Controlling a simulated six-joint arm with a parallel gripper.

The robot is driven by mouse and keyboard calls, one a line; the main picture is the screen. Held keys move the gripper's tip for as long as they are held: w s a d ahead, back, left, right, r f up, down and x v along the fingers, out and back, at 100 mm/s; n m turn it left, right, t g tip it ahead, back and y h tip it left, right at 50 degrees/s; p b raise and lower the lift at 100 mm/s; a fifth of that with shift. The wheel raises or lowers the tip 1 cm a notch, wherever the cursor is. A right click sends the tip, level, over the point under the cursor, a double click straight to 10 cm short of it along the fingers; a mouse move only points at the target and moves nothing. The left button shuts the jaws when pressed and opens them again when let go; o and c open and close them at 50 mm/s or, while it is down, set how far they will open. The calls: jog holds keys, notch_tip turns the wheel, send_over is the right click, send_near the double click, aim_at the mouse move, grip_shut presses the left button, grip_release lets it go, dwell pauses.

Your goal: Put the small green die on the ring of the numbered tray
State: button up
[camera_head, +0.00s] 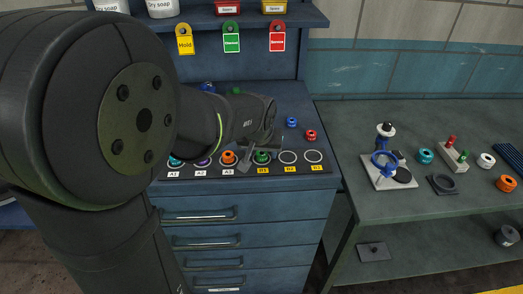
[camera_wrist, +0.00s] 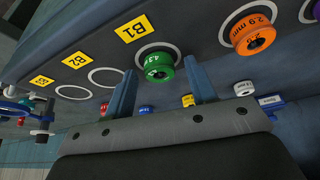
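The green die (camera_head: 262,157) sits on the B1 ring of the numbered tray (camera_head: 325,168). In the wrist view the green die (camera_wrist: 154,66) stands inside the white B1 ring (camera_wrist: 139,51), behind the yellow B1 label. My gripper (camera_head: 265,144) is over the B1 spot. In the wrist view my gripper (camera_wrist: 161,64) is open, with one blue finger on each side of the green die. Gaps seem to show between fingers and die, but contact is hard to judge. The B2 ring (camera_head: 288,157) and B3 ring (camera_head: 314,156) are empty.
An orange die (camera_head: 228,157) sits on A3, beside B1. Loose blue (camera_head: 292,122) and red (camera_head: 311,134) dies stand behind the tray. A side bench (camera_head: 420,205) at right holds a capstan-like fixture (camera_head: 388,165) and several dies. My arm hides the bench's left part.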

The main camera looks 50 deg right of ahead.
aim_at(262, 154)
jog(key=shift+r, duration=0.1)
jog(key=v, duration=1.2)
jog(key=x, duration=1.2)
notch_tip(262, 154, up, 2)
jog(key=shift+r, duration=0.95)
